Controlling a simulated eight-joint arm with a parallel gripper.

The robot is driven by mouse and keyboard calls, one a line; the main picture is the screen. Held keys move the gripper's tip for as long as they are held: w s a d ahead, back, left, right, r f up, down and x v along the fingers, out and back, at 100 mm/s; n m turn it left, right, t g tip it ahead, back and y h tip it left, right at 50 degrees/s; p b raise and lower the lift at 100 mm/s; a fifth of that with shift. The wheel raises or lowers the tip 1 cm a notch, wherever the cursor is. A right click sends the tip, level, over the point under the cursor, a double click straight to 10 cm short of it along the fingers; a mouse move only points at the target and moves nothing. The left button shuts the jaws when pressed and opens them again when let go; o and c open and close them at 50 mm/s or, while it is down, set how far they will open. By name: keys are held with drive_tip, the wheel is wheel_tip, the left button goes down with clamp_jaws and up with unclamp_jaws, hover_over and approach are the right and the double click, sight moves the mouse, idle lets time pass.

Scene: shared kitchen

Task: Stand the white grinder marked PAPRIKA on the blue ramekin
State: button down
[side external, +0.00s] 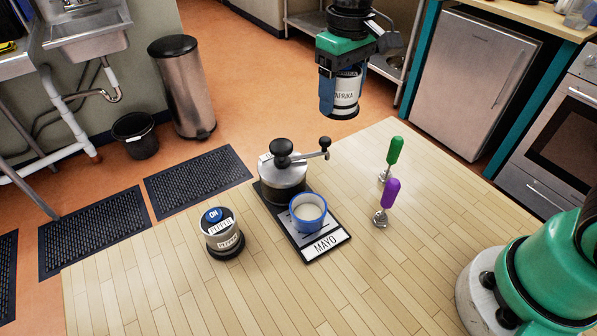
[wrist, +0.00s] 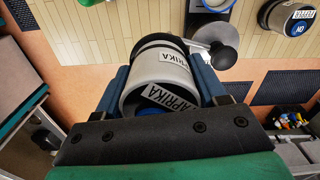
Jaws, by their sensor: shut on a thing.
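The white grinder marked PAPRIKA (side external: 346,92) is held upright in my gripper (side external: 343,92), well above and behind the table's far edge. In the wrist view, the grinder (wrist: 160,75) sits between the two blue fingers of my gripper (wrist: 165,85), with its PAPRIKA label showing. The blue ramekin (side external: 308,211) stands on a dark board with a MAYO label (side external: 327,243), toward the table's middle. It looks open at the top with a pale inside. The grinder is apart from the ramekin, higher and farther back.
A crank coffee mill (side external: 283,172) stands right behind the ramekin. A similar white grinder marked PEPPER (side external: 222,233) stands at left. Green (side external: 394,152) and purple (side external: 391,195) handled tools stand at right. The table's front (side external: 300,300) is clear.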

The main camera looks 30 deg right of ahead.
drive_tip(key=s+a+f+n, duration=0.3)
drive_tip(key=s+a+f, duration=0.15)
drive_tip(key=a, duration=0.45)
hover_over(308, 218)
drive_tip(key=shift+f, duration=2.55)
drive_tip(key=shift+f, duration=0.6)
drive_tip(key=shift+c, duration=1.7)
unclamp_jaws()
wheel_tip(308, 218, up, 11)
drive_tip(key=shift+d, duration=0.1)
